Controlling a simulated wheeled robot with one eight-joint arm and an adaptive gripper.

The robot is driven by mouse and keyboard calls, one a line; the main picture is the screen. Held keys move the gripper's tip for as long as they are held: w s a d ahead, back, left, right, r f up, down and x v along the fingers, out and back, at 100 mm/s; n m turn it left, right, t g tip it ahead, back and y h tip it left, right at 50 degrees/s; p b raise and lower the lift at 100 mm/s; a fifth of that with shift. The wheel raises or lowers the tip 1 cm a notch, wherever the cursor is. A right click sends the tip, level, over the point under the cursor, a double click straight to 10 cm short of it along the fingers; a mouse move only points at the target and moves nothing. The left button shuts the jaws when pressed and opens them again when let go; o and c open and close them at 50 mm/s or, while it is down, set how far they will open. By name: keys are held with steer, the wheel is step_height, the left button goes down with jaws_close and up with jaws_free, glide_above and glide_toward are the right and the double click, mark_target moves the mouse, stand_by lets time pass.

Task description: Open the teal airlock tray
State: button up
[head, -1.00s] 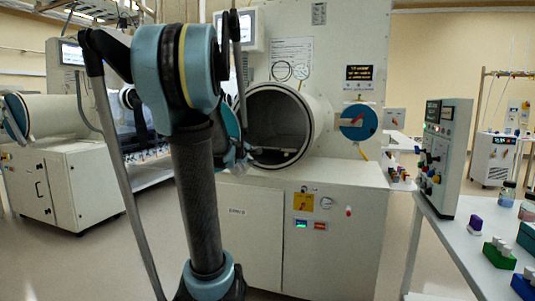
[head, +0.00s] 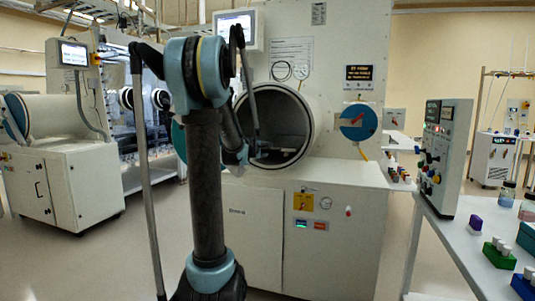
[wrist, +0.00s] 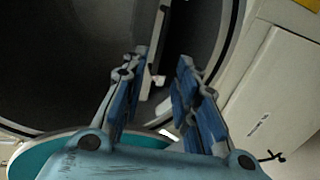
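The round airlock port (head: 309,122) stands open on the white cabinet, dark inside. A grey tray surface (head: 284,143) shows dimly inside it. A teal round lid with a pale rim (head: 178,140) is swung out left of the port, partly behind my arm; it also shows at the lower left of the wrist view (wrist: 48,157). My gripper (wrist: 163,60) is open at the port's mouth, its blue-padded fingers pointing inward. A thin pale bar (wrist: 157,45) shows between and beyond the fingertips. I cannot tell whether they touch it or whether it belongs to the tray.
A blue dial with a red handle (head: 359,121) is right of the port. A bench (head: 440,225) with a control panel (head: 444,150) and small racks stands at the right. Another white cabinet (head: 70,180) stands at the left. Floor shows between the cabinets.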

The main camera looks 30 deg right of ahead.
steer(key=x, duration=1)
jaws_close()
